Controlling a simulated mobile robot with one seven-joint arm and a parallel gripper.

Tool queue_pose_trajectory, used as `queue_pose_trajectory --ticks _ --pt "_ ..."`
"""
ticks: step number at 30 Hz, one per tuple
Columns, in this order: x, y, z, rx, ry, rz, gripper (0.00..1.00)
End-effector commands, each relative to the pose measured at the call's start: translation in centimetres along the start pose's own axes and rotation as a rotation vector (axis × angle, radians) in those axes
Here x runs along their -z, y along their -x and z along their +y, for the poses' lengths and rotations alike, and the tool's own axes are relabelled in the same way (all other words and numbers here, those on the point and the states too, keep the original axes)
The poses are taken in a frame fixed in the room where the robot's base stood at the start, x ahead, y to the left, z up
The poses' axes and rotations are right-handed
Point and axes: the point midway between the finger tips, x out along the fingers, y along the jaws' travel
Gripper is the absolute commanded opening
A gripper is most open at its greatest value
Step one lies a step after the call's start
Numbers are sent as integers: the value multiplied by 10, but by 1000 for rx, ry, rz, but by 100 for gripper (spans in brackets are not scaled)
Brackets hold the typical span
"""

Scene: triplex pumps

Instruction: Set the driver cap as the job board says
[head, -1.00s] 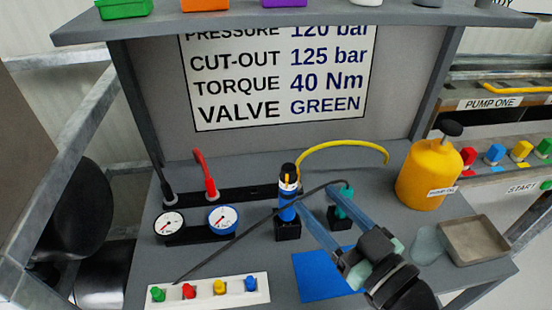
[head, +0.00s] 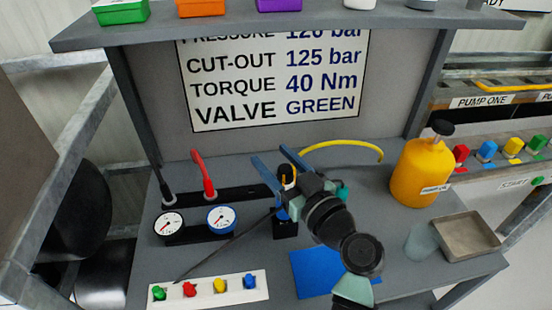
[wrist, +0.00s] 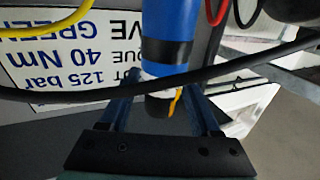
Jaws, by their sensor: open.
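The driver (head: 283,212) stands upright in a black holder on the bench, with a blue body and a dark cap (head: 287,170) on top. In the wrist view the driver (wrist: 168,32) appears upside down, and its dark cap (wrist: 157,106) carries a yellow mark. My gripper (head: 270,154) is open, with one blue finger on each side of the cap; it also shows in the wrist view (wrist: 162,90). I see gaps beside the cap. The cap's scale is too small to read. The job board (head: 275,85) reads cut-out 125 bar, torque 40 Nm, valve green.
A black cable (wrist: 110,95) crosses in front of the driver. Two gauges (head: 169,224) stand left, and a strip of coloured knobs (head: 208,289) lies in front. A yellow bottle (head: 421,172) and a tray (head: 466,238) are right. A blue mat (head: 310,277) lies in front.

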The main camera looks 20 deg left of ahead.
Motion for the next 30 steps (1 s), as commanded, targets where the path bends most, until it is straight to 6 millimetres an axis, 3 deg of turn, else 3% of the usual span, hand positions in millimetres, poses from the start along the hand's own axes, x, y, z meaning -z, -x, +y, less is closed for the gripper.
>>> queue_pose_trajectory --ticks 3,13,30 --pt "0 0 0 0 0 0 60" --pt "0 1 0 0 0 0 1" --pt "-2 0 2 -106 -2 -3 0"
